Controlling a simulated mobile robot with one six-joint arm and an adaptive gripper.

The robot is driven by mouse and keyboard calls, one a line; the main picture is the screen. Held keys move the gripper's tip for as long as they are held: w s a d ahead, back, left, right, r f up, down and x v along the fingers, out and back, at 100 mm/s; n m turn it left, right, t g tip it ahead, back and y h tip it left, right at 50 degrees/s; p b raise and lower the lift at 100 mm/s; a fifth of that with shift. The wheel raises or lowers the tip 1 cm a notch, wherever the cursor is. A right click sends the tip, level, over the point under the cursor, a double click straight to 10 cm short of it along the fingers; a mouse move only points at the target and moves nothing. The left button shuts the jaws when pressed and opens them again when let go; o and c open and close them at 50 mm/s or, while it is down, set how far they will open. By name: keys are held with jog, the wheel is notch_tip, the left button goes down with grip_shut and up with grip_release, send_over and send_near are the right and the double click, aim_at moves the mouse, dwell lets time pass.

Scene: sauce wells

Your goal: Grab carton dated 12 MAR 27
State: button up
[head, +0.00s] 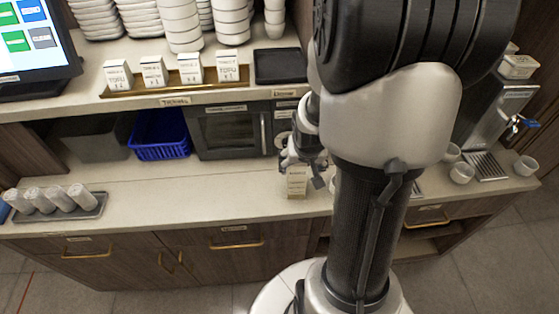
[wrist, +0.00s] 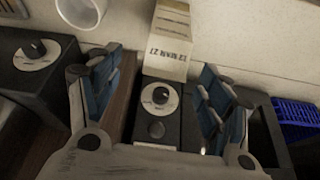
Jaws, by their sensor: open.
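A cream carton (wrist: 167,48) stands beyond my fingertips in the wrist view, with the print "12 MAR 27" on the face toward me. In the head view a carton (head: 297,185) stands on the lower counter just below my gripper (head: 302,166). In the wrist view my gripper (wrist: 160,62) is open, with blue pads to either side and nothing held between them. The carton appears roughly in line with the gap between the fingers, still apart from the pads. My arm hides part of the counter in the head view.
Several cartons marked tofu (head: 228,68) stand on a wooden tray on the upper shelf. A blue basket (head: 160,135) and a dark oven (head: 228,132) sit beneath it. A tray of white rolls (head: 62,200) lies at left. A dark dial unit (wrist: 157,110) shows between my fingers.

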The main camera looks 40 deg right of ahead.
aim_at(300, 169)
jog(key=b+x, duration=0.2)
jog(key=x, duration=0.4)
jog(key=shift+w+a+b, duration=0.1)
jog(key=shift+b, duration=0.3)
jog(key=b+x, duration=0.2)
jog(key=a+b+x, duration=0.1)
jog(key=b+x, duration=0.1)
jog(key=shift+w+d+f, duration=0.1)
jog(key=shift+d+f, duration=0.1)
jog(key=shift+f, duration=0.2)
jog(key=shift+w+d+f, duration=0.15)
jog(key=shift+f, duration=0.05)
jog(key=shift+r, duration=0.1)
jog(key=c, duration=1.6)
jog(key=shift+o, duration=0.2)
